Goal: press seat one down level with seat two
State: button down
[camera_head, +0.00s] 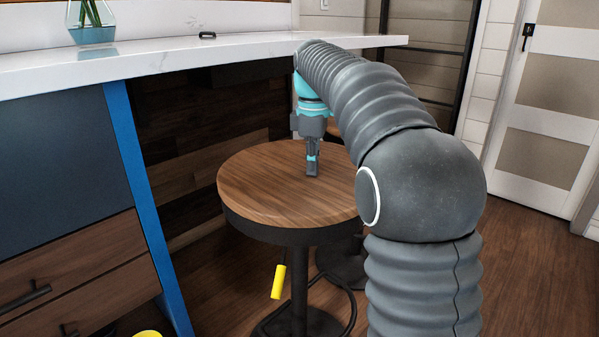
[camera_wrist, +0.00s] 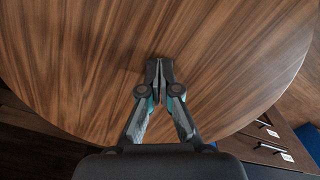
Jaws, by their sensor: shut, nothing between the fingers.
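A round stool seat (camera_head: 265,190) with a wood top and dark rim stands on a dark post in the head view. Its wood top (camera_wrist: 80,60) fills most of the wrist view. My gripper (camera_head: 312,172) points down with its fingers shut, over the right part of the seat. The fingertips (camera_wrist: 159,66) are at or just above the wood; I cannot tell whether they touch. A yellow lever (camera_head: 278,282) hangs under the seat beside the post.
A white counter (camera_head: 180,58) runs behind and above the seat, with a glass vase (camera_head: 91,30) and a small black handle-like item (camera_head: 208,36) on it. A blue panel (camera_head: 145,200) and drawers (camera_head: 70,270) stand at left. A yellow object (camera_head: 147,334) shows at the bottom edge.

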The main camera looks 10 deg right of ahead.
jog(key=shift+f+b, duration=0.75)
jog(key=shift+f, duration=0.7)
jog(key=shift+r, duration=0.1)
notch_tip(320, 180, up, 7)
jog(key=p, duration=0.7)
jog(key=shift+p, duration=0.4)
jog(key=s+m, duration=0.1)
jog(key=s, duration=0.1)
jog(key=s+r+m, duration=0.1)
jog(key=s, duration=0.1)
jog(key=s+t, duration=0.1)
jog(key=s, duration=0.2)
jog(key=shift+r+m, duration=0.15)
jog(key=shift+m, duration=0.25)
jog(key=s+f+m+t, duration=0.2)
jog(key=s+f+m, duration=0.3)
jog(key=s, duration=0.6)
jog(key=s+f+m+t, duration=0.2)
jog(key=s+f+m, duration=0.3)
jog(key=s, duration=0.7)
jog(key=shift+s+f+t, duration=0.25)
jog(key=shift+f+t, duration=0.05)
jog(key=shift+f, duration=0.4)
